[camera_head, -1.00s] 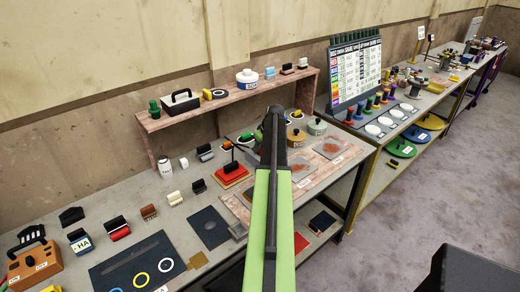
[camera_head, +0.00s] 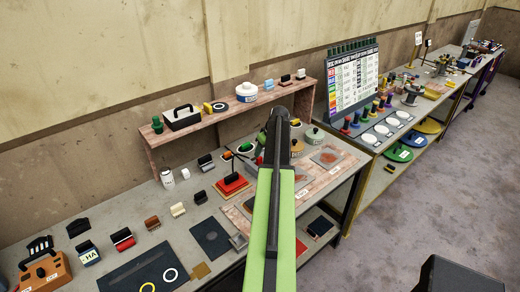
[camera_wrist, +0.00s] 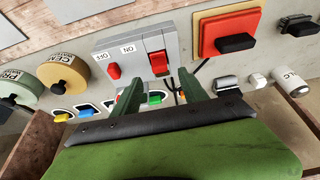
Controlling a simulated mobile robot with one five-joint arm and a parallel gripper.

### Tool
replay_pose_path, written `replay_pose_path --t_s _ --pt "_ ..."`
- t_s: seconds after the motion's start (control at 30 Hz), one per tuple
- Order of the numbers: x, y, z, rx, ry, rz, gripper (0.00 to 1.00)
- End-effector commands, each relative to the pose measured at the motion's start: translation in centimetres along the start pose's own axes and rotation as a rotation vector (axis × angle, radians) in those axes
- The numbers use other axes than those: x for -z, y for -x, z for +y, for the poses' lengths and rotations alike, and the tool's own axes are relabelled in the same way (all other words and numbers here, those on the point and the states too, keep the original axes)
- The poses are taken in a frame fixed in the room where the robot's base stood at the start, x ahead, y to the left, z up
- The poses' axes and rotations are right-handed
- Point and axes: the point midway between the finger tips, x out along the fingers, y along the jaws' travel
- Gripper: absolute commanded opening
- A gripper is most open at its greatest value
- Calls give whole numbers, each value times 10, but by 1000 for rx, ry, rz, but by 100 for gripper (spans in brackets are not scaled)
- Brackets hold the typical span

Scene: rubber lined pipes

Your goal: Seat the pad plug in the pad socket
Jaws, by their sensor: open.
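My gripper (camera_wrist: 163,92) has two green fingers, spread apart with nothing seen held between them. Beyond them in the wrist view is a grey switch panel (camera_wrist: 128,46) with two red switches and ON and OFF labels. The larger red switch (camera_wrist: 158,63) shows between the fingertips; I cannot tell whether they touch anything. A dark cable (camera_wrist: 200,66) runs beside the panel, partly hidden by the right finger. A red pad with a black handle (camera_wrist: 223,22) lies right of the panel; it also shows in the head view (camera_head: 231,187). I cannot pick out the pad plug or pad socket for certain.
Lidded pots (camera_wrist: 64,76) stand left of the panel in the wrist view. Small coloured pieces (camera_wrist: 88,111) and a white jar (camera_wrist: 291,81) are nearby. A raised wooden shelf (camera_head: 225,112) runs behind the bench. My arm hides part of the bench middle.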

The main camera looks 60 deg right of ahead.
Motion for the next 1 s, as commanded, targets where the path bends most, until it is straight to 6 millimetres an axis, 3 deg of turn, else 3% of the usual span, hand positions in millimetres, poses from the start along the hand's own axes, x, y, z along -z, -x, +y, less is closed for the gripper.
replay_pose_path --t_s 0.03,0.2,0.57,0.67,0.77,0.87,0.9,0.97,1.0 --pt "4 25 -1 0 -1 0 51" --pt "3 48 0 0 0 2 51" --pt "1 47 0 1 0 2 51" --pt "10 43 -25 13 12 -7 51" --pt "31 32 -102 50 43 -42 51" --pt "47 21 -216 93 88 -102 51" --pt "49 18 -264 106 107 -128 51" --pt "46 17 -334 120 134 -169 51" --pt "40 18 -380 127 154 -198 51"
